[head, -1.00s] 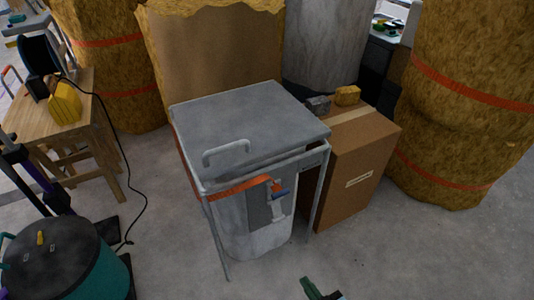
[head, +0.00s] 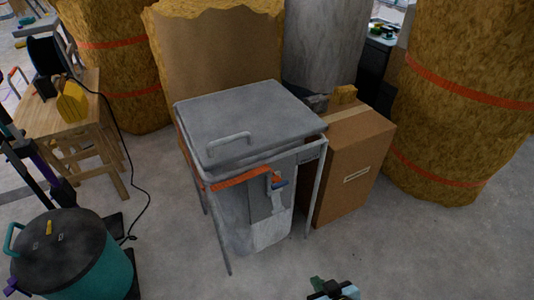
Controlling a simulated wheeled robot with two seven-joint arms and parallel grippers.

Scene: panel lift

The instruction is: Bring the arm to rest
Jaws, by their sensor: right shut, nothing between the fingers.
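My right gripper (head: 334,289) shows at the bottom edge, right of centre, as a small dark and green shape, cut off by the frame. It is shut and empty, over the floor in front of the grey bin, and apart from it. The grey bin (head: 232,218) stands in the middle on a thin metal frame. Its flat grey lid (head: 248,112) lies over the top, with a bar handle (head: 229,143) near the front. An orange strip (head: 241,180) runs along the bin's front. My left gripper is not in view.
A cardboard box (head: 351,174) stands right of the bin. Large straw-coloured bales with orange bands (head: 468,93) stand behind and to the right. A wooden stool (head: 90,124) and a teal drum (head: 82,270) are on the left. Grey floor (head: 410,250) is clear at the lower right.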

